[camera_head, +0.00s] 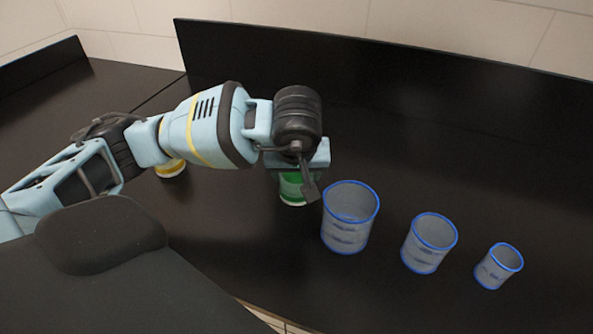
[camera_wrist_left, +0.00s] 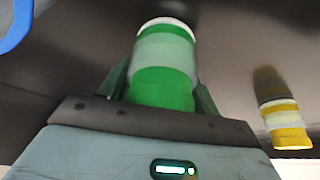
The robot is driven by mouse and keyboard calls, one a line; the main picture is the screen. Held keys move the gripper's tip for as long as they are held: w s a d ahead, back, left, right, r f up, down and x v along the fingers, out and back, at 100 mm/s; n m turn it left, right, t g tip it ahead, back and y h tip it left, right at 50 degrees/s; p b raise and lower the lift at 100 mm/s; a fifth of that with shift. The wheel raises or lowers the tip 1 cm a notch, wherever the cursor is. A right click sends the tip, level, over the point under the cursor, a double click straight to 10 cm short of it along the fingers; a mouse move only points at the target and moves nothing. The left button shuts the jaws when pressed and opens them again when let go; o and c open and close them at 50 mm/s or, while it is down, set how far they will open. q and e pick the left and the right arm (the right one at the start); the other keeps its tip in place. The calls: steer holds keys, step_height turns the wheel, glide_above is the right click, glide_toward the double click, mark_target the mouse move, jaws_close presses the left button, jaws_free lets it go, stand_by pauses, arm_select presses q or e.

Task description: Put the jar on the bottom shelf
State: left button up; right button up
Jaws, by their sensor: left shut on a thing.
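A green jar (camera_head: 293,188) with a white end and a pale label band is under my left gripper (camera_head: 300,172) in the head view. In the left wrist view the jar (camera_wrist_left: 163,65) stands between the two fingers of my left gripper (camera_wrist_left: 160,95), which is shut on it. The gripper hides the jar's upper part in the head view. I cannot tell whether the jar touches the counter. No shelf shows in either view. My right gripper is not in view.
Three clear beakers with blue rims, large (camera_head: 348,232), medium (camera_head: 428,247) and small (camera_head: 497,270), stand in a row right of the jar. A yellow jar (camera_head: 170,170) stands left, partly behind my arm; it also shows in the left wrist view (camera_wrist_left: 285,125). The black counter's back right is clear.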

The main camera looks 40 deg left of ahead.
arm_select(q)
steer(key=o, duration=1.1)
steer(key=shift+f, duration=0.1)
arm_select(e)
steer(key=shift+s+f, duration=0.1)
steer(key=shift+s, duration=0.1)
arm_select(q)
steer(key=shift+r, duration=0.25)
steer(key=p+v, duration=0.1)
steer(key=v, duration=1.1)
steer(key=shift+p, duration=0.35)
steer(key=shift+c, duration=0.4)
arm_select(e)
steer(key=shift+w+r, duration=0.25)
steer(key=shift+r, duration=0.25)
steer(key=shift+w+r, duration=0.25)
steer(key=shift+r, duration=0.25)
